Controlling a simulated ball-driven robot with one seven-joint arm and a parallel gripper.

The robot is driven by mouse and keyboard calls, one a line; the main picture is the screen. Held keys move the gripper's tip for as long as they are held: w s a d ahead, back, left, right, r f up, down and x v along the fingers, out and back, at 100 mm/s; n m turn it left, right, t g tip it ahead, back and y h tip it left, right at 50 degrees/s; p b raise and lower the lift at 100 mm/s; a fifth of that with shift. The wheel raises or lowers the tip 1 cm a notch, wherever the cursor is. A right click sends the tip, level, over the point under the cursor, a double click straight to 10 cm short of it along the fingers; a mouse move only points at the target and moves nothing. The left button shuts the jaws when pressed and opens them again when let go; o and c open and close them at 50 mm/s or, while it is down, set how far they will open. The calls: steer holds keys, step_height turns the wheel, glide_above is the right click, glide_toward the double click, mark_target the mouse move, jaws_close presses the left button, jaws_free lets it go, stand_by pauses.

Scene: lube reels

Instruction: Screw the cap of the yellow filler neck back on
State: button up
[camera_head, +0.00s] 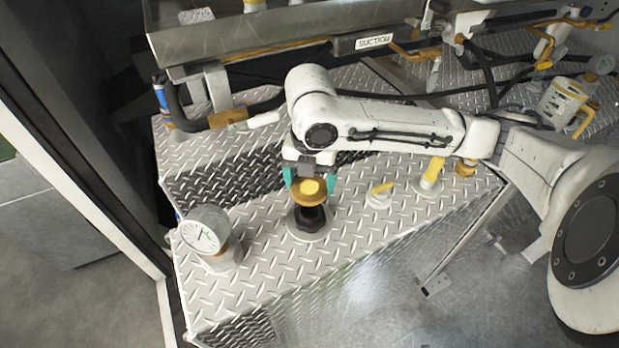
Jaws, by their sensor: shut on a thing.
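My gripper (311,183) points down with its teal fingers shut on the sides of a round brown-orange cap (309,198) with a yellow disc on top. The cap is directly above a black lobed fitting (309,219) on a round grey base on the checker-plate deck. The cap overlaps the top of the black fitting in this view, so I cannot tell whether they touch. No yellow neck shows beneath the cap; its underside is hidden.
A dial gauge (205,230) stands left of the black fitting. Hoses and a metal tray (240,32) lie behind. The deck's front part (260,285) is clear.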

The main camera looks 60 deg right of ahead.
steer(key=shift+f+b, duration=2.2)
steer(key=shift+f, duration=0.6)
steer(key=shift+f+b, duration=0.5)
steer(key=shift+f, duration=0.05)
steer(key=m, duration=0.1)
steer(key=m+p, duration=0.1)
steer(key=m, duration=0.1)
steer(key=m+p, duration=0.1)
steer(key=m, duration=0.1)
steer(key=shift+s, duration=0.25)
steer(key=shift+s+m+p, duration=0.2)
steer(key=shift+m+p, duration=0.8)
steer(key=shift+m, duration=1.7)
